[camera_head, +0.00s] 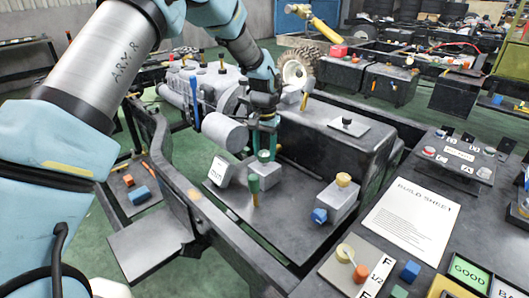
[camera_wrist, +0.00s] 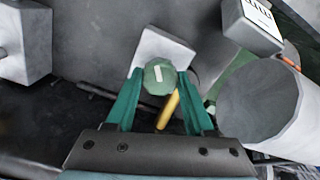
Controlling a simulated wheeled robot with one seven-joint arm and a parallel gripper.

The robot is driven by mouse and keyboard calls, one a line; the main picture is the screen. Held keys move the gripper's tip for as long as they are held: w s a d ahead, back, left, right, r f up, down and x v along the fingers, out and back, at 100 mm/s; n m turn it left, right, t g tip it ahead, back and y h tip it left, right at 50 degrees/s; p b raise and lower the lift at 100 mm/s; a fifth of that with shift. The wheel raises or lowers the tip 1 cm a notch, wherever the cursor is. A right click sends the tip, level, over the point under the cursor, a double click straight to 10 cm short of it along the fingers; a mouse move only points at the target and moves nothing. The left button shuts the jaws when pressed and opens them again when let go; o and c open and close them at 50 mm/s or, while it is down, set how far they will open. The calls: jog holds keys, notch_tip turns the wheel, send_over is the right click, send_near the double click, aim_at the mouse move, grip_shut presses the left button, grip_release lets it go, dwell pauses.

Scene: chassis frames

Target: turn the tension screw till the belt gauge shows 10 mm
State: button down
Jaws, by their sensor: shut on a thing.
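My gripper (camera_head: 264,148) points down at the chassis in the head view. In the wrist view, my two green fingers (camera_wrist: 160,100) are shut on a green faceted screw head (camera_wrist: 159,77) with a pale slot-like mark on top. The head sits over a light grey square block (camera_wrist: 163,47). A pale box with dark lettering (camera_head: 220,171), apparently the belt gauge, stands just left of my gripper in the head view. Part of it seems to show at the top right of the wrist view (camera_wrist: 256,22). Its reading is too small to tell.
A grey cylinder (camera_head: 225,132) lies close beside my gripper. A yellow rod (camera_wrist: 169,110) shows between my fingers. A build sheet (camera_head: 412,222) lies at right.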

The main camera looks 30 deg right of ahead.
aim_at(264, 153)
jog(key=m, duration=0.6)
jog(key=m+p, duration=0.1)
jog(key=m, duration=0.5)
jog(key=shift+m, duration=0.3)
jog(key=shift+d, duration=0.1)
dwell(0.3)
jog(key=shift+c, duration=1.4)
grip_release()
jog(key=shift+r, duration=0.1)
notch_tip(264, 153, up, 11)
jog(key=b, duration=0.2)
jog(key=shift+f, duration=0.2)
